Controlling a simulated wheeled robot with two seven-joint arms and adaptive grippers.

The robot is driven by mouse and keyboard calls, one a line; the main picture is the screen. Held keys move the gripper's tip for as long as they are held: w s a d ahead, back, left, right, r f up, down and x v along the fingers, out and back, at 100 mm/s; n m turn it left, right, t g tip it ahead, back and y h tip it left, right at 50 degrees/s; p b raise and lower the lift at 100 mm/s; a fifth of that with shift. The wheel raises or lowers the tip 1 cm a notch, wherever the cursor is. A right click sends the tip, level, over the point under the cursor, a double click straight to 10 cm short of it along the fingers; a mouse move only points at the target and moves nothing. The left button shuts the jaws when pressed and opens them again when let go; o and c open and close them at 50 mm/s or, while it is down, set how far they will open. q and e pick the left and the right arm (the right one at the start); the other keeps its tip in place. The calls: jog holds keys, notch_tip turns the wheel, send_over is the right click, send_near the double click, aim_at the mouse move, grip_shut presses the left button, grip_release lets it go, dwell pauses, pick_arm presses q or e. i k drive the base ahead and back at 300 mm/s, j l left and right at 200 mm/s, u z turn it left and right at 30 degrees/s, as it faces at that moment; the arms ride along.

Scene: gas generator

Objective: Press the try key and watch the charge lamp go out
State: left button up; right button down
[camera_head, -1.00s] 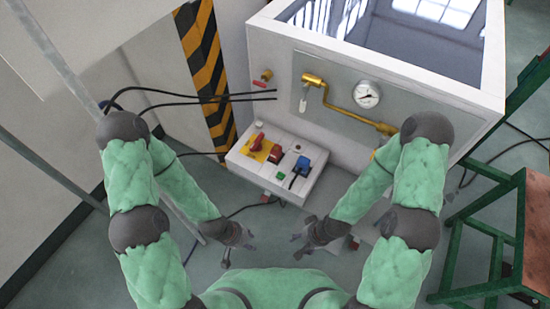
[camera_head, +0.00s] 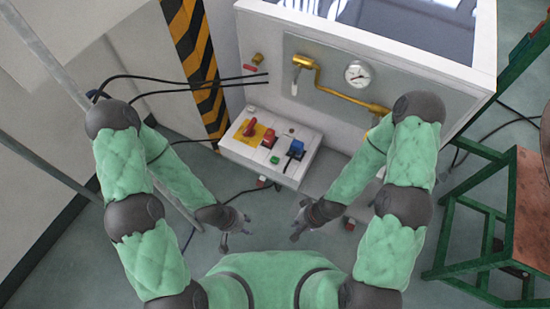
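A white control box (camera_head: 232,150) stands low against the cabinet. Its top carries a red rotary switch (camera_head: 250,126) on a yellow plate, a second red control (camera_head: 268,137), a small green button (camera_head: 275,160) and a blue connector (camera_head: 296,148). I cannot tell which part is the try key or the charge lamp, nor whether any lamp is lit. My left gripper (camera_head: 240,230) is open and empty, below and left of the box in the picture. My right gripper (camera_head: 298,220) is open and empty, below the box. Neither touches it.
The white cabinet (camera_head: 400,45) has a gauge (camera_head: 358,73), a brass pipe (camera_head: 340,95) and a red-handled valve (camera_head: 257,59). Black cables (camera_head: 180,92) run at the left. A green-framed table (camera_head: 470,215) stands at the right. Grey floor lies around my grippers.

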aim_at(274, 160)
jog(key=z, duration=1.55)
jog(key=k+j, duration=0.1)
jog(key=j, duration=0.25)
jog(key=k+j, duration=0.1)
jog(key=j, duration=0.65)
jog(key=k, duration=0.05)
